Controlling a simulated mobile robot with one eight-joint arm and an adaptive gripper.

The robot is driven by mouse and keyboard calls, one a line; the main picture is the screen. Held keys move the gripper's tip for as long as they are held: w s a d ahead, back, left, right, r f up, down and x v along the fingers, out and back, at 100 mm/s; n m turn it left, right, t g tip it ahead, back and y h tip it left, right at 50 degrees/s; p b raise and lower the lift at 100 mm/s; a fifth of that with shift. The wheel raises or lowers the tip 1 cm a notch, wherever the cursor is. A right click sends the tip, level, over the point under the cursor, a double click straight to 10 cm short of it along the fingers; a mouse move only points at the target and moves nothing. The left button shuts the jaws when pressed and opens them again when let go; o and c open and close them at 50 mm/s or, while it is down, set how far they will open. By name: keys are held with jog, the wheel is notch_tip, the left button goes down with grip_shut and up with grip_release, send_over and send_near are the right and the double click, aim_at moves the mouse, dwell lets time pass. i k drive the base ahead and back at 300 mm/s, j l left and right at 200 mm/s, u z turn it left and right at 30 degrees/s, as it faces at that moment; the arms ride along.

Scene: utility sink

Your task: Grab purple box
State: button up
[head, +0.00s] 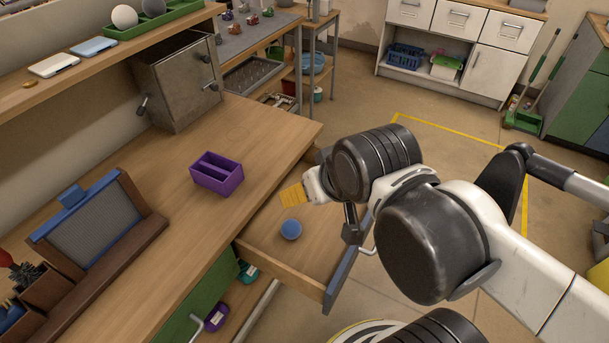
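The purple box (217,173) sits upright on the wooden workbench top, left of the open drawer. It is open-topped with a divider or handle along its middle. My gripper (307,190) is to the right of the box, over the area of the open drawer and clearly apart from the box. It is partly hidden behind my dark wrist, and a yellow ridged piece shows at its tip. I cannot tell whether its fingers are open or shut.
The open drawer (270,262) holds a blue ball (291,229). A grey metal cabinet (180,82) stands behind the box on the bench. A framed blue-edged board (98,222) stands at left. A shelf (105,66) runs above. Bench top around the box is clear.

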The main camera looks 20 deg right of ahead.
aim_at(218, 173)
jog(key=j+z, duration=0.25)
jog(key=j, duration=0.2)
jog(key=k+j+z, duration=0.1)
jog(key=j+z, duration=0.2)
jog(key=j, duration=0.2)
jog(key=k+j+z, duration=0.1)
jog(key=j+z, duration=0.15)
jog(key=j, duration=0.2)
jog(key=k+j+z, duration=0.25)
jog(key=j, duration=0.2)
jog(key=i, duration=0.1)
